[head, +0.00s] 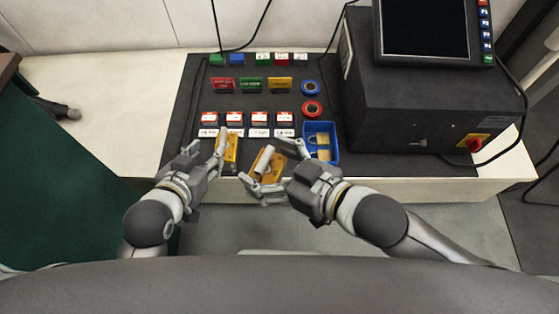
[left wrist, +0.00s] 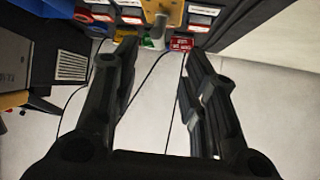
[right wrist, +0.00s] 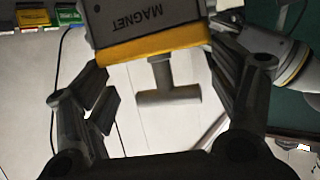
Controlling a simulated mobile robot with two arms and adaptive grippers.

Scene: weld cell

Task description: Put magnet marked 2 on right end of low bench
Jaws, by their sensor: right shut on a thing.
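A yellow and dark magnet with a grey T-shaped handle (head: 266,163) is in my right gripper (head: 268,172) at the front edge of the black mat. In the right wrist view the word MAGNET shows on this magnet (right wrist: 155,30), between my fingers; I cannot read a number. A second yellow piece (head: 231,152), likely another magnet, is beside my left gripper (head: 205,148); its mark is hidden. In the left wrist view its yellow part (left wrist: 163,10) is beyond my spread left fingers, which hold nothing. I cannot tell which surface is the low bench.
A blue tray (head: 334,150) holds small pieces. A dark machine with a screen (head: 425,28) stands at right. The pale surface at left is mostly clear.

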